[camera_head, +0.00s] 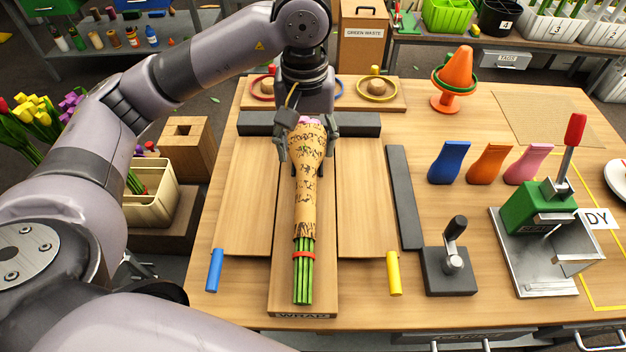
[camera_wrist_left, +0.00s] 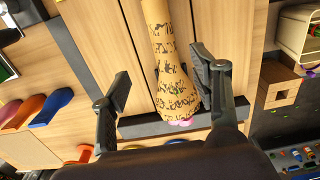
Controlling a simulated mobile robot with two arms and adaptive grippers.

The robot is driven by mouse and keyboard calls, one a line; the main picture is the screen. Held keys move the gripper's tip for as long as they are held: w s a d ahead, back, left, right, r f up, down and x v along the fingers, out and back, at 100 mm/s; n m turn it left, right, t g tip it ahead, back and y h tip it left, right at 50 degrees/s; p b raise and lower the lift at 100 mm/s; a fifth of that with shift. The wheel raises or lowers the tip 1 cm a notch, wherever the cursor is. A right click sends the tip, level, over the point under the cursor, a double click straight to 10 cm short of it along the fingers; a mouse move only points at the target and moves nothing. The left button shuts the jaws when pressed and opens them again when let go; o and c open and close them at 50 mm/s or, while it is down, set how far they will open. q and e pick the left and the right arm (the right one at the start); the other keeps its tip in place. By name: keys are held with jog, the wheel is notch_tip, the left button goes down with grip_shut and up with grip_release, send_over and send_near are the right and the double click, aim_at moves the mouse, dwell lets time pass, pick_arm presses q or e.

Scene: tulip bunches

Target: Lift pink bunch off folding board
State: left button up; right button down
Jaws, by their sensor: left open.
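The pink bunch (camera_head: 306,185) lies along the middle strip of the folding board (camera_head: 360,215), wrapped in brown patterned paper. Its green stems, with a red band, point toward the front edge, and its pink blooms are at the far end. My left gripper (camera_head: 306,160) is open over the far, bloom end, with one finger on each side of the wrap. In the left wrist view the wrapped bunch (camera_wrist_left: 172,75) runs between the open fingers, and a little pink shows past the paper. Whether the fingers touch the paper I cannot tell. My right gripper is not in view.
A blue handle (camera_head: 215,270) and a yellow handle (camera_head: 394,273) stand at the board's near corners. A dark bar (camera_head: 353,124) crosses behind it. To the right are a lever block (camera_head: 450,265), a green press (camera_head: 545,215) and several coloured sleeves (camera_head: 489,163).

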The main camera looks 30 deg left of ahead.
aim_at(306, 189)
pick_arm(q)
jog(key=f+p, duration=0.2)
jog(key=f, duration=0.8)
jog(key=shift+s, duration=0.2)
jog(key=shift+f, duration=0.65)
jog(key=f, duration=0.1)
jog(key=f+p, duration=0.1)
jog(key=f, duration=0.1)
jog(key=f+p, duration=0.1)
jog(key=f, duration=0.1)
jog(key=shift+w+a, duration=0.3)
jog(key=shift+f, duration=0.15)
jog(key=shift+c, duration=0.3)
grip_shut()
